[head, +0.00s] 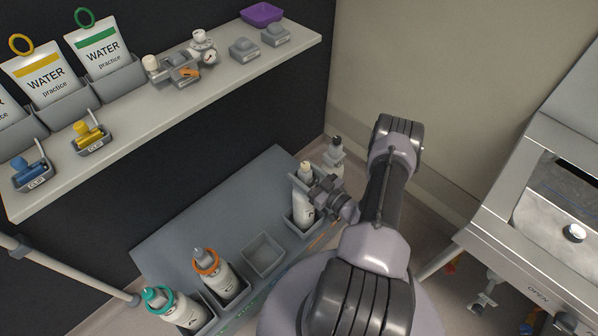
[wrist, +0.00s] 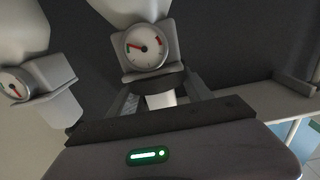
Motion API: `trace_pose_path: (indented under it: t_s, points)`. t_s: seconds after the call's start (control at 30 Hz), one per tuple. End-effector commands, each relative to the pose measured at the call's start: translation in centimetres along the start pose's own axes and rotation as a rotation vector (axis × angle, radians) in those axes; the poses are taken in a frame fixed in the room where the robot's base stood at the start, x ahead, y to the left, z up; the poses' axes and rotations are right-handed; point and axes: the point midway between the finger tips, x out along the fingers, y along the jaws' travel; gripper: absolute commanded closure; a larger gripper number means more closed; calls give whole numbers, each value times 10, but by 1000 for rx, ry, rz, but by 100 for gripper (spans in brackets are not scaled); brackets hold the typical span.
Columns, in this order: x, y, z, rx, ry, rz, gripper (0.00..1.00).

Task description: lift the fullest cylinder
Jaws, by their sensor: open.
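Several white cylinders stand along a low grey rack. One has a teal collar (head: 173,306) and one an orange collar (head: 211,270). A plain white cylinder (head: 302,208) stands in a holder at the rack's right end, with another cylinder (head: 335,152) behind it. My gripper (head: 326,187) is beside the plain one's upper part. In the wrist view my open gripper (wrist: 163,92) has its fingers around the neck below a round gauge (wrist: 146,47); I cannot tell whether they touch it. A second gauge (wrist: 14,86) shows at left. The exact needle readings are too small to be sure of.
An empty grey holder (head: 262,254) lies between the orange-collared and plain cylinders. A shelf (head: 150,118) above the rack carries water bags, clips and a regulator (head: 180,68).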

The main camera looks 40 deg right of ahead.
Motion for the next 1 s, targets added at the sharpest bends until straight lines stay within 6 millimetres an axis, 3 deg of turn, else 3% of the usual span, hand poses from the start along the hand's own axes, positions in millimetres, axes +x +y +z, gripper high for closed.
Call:
trace_pose_path:
  t_s: [0.17,0.43,0.73,1.0]
  points:
    - [19,0,0,-1,1,-1,42]
    - [20,0,-1,-1,1,0,42]
    - [20,0,-1,-1,1,0,100]
    - [20,0,0,-1,0,-1,100]
